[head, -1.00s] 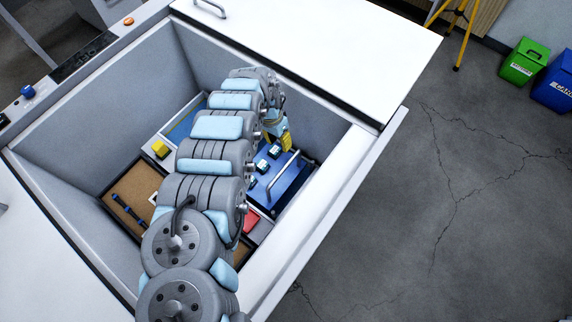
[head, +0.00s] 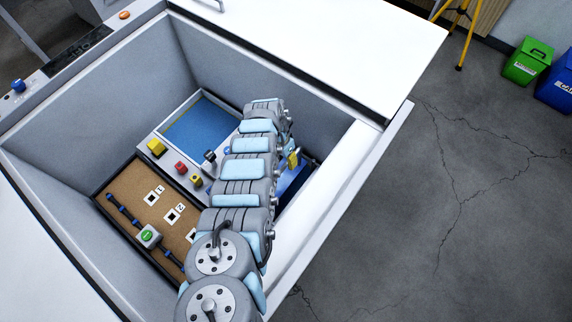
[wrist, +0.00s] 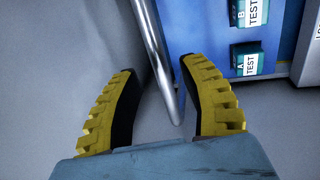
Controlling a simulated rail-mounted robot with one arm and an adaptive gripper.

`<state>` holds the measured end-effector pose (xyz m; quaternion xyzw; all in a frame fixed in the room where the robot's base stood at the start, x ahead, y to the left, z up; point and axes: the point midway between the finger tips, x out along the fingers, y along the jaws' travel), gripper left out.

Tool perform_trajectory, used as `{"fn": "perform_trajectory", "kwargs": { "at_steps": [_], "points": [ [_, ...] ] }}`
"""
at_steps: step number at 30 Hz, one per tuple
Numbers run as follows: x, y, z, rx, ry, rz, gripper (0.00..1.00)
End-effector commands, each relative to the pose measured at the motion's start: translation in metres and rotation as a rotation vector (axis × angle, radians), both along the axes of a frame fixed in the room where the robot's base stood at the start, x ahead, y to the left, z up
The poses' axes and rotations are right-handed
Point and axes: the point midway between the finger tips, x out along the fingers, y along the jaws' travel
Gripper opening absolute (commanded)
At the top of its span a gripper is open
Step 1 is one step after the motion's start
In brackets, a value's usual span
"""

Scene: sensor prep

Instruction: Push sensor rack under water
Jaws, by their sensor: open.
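The sensor rack is a blue panel (wrist: 210,22) with a metal bar handle (wrist: 153,45) and teal blocks marked TEST, lettered A (wrist: 246,64) and B (wrist: 248,14). In the wrist view my gripper (wrist: 160,70) is open, its yellow fingers on either side of the handle's lower end; I cannot tell whether they touch it. In the head view a yellow finger of my gripper (head: 293,159) shows beside my arm, and only part of the blue rack (head: 293,182) is visible. A blue, water-like surface (head: 203,124) lies in a pale frame, apart from the rack.
A deep grey-walled well surrounds everything. A brown board (head: 125,187) with markers and a blue bar lies at its left. A green-topped button box (head: 149,236), a yellow block (head: 156,148) and a red button (head: 180,168) are nearby. A white lid (head: 330,45) is behind.

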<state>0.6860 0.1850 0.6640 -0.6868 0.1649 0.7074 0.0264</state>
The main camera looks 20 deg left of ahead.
Motion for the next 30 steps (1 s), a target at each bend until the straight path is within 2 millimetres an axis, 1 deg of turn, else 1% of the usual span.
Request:
{"fn": "perform_trajectory", "kwargs": {
  "at_steps": [1, 6, 16, 17, 18, 20, 21, 30],
  "points": [
    [0.0003, -0.0012, -0.0076, 0.001, -0.001, -0.001, 0.43],
    [0.0004, -0.003, -0.0146, 0.0, -0.003, -0.002, 0.43],
    [0.0002, -0.0029, -0.0151, 0.001, -0.003, -0.001, 0.44],
    [0.0001, -0.0029, -0.0152, 0.001, -0.003, -0.001, 0.35],
    [0.0001, -0.0029, -0.0153, 0.0, -0.002, -0.001, 0.24],
    [0.0001, -0.0029, -0.0153, 0.0, -0.002, -0.001, 0.06],
    [0.0, -0.0029, -0.0153, 0.0, -0.002, -0.001, 0.0],
    [0.0, -0.0029, -0.0155, 0.0, -0.002, -0.001, 0.0]
  ]
}}
